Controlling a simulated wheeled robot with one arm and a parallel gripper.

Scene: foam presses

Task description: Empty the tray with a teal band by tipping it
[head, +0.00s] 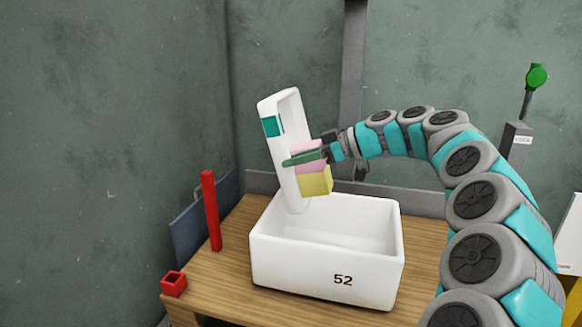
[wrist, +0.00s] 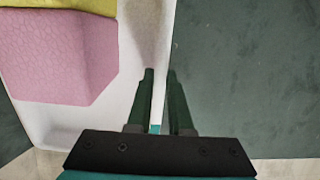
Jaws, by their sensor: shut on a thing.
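The white tray (head: 283,172) with a teal band (head: 271,126) is tipped steeply, almost on end, above the white bin marked 52 (head: 325,268). My gripper (head: 304,158) is shut on the tray's side wall; in the wrist view its dark green fingers (wrist: 160,75) sit on either side of that wall. A pink foam block (head: 312,166) and a yellow foam block (head: 316,181) are at the tray's open side, over the bin. The pink block also shows in the wrist view (wrist: 58,58), against the tray's inside. The visible inside of the bin is empty.
The bin stands on a wooden pallet-like table (head: 222,275). A red post (head: 211,210) and a small red square holder (head: 174,284) stand at its left. A grey post with a green knob (head: 537,76) is at the right. Green walls close the back.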

